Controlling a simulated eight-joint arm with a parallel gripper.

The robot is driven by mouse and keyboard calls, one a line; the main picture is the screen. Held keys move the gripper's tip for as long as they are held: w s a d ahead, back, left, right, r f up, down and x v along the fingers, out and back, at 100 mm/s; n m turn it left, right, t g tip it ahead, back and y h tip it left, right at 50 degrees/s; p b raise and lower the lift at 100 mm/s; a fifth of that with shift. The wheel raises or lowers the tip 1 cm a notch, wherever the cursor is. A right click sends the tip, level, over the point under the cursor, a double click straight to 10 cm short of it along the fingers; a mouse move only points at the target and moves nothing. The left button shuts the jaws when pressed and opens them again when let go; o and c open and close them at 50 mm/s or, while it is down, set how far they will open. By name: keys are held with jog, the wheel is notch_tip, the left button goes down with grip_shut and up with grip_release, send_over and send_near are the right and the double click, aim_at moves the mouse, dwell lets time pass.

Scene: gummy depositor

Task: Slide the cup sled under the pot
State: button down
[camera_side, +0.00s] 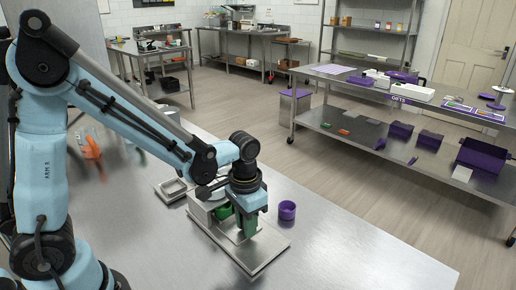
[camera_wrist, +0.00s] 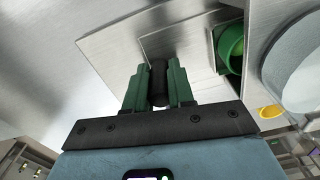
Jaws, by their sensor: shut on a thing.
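My gripper (camera_wrist: 158,85) has two green fingers shut on a black knob (camera_wrist: 158,80), which appears to be the handle of the cup sled (camera_wrist: 180,42). The sled is a flat metal plate lying on a larger steel base plate (camera_wrist: 115,45). A green cup (camera_wrist: 231,42) sits at the sled's right end in the wrist view, beside a large grey round vessel (camera_wrist: 300,75), likely the pot. In the side view my gripper (camera_side: 247,228) is low over the base plate (camera_side: 252,262), and my wrist hides much of the depositor. A bit of green cup (camera_side: 222,212) shows left of the fingers.
A purple cup (camera_side: 287,210) stands on the steel table right of the base plate. A small metal tray (camera_side: 173,189) lies behind on the left. An orange-marked clear container (camera_side: 90,145) stands farther left. The table's front right is bare. A yellow piece (camera_wrist: 270,112) shows near the pot.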

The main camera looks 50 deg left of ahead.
jog(key=c, duration=1)
grip_release()
jog(key=shift+o, duration=0.2)
notch_tip(320, 180, up, 12)
jog(key=shift+r, duration=0.1)
